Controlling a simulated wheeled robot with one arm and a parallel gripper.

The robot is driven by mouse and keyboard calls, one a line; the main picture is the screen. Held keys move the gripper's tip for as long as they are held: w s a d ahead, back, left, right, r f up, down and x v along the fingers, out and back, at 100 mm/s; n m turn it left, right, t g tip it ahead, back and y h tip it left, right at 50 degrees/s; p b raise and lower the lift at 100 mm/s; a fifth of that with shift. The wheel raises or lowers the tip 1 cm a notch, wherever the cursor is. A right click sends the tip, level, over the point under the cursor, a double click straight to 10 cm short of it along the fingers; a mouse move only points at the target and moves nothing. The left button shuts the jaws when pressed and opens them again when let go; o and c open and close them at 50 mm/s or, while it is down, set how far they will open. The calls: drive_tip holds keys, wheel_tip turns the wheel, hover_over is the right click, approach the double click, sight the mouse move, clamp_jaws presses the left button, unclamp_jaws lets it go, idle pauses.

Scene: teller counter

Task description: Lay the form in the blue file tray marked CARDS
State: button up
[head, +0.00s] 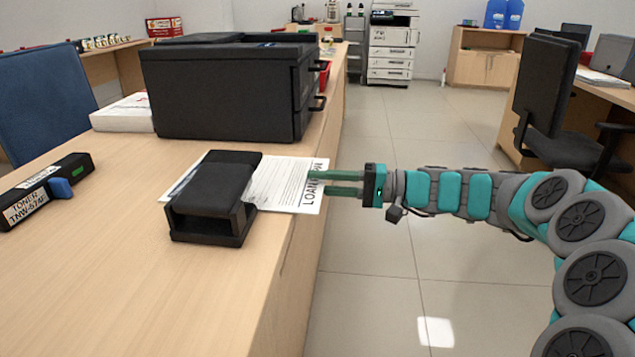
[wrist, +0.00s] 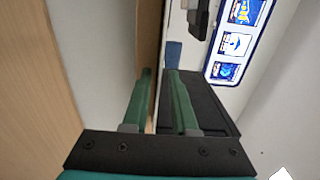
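The form (head: 285,185) is a white printed sheet with "LOAN" on its right margin. It lies on the counter, partly hidden by a black device (head: 215,190), with its right end at the counter edge. My gripper (head: 310,182) reaches in from the right, and its green fingertips overlap the form's right end in the head view. The two fingers stand apart. In the wrist view my gripper (wrist: 160,72) also shows a gap between the fingers, with no sheet clearly seen in it. I see no blue tray marked CARDS.
A large black cabinet (head: 225,90) stands behind the device. A toner box (head: 45,190) and a white paper stack (head: 122,113) are to the left. A red tray (head: 324,76) shows partly behind the cabinet. The counter's front is bare, and the floor (head: 375,260) beside it is open.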

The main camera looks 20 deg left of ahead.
clamp_jaws()
drive_tip(key=shift+r, duration=0.1)
idle(1.3)
wheel_tip(320, 180, up, 2)
drive_tip(key=shift+r+p, duration=0.25)
drive_tip(key=shift+p, duration=0.5)
drive_tip(key=shift+f, duration=0.1)
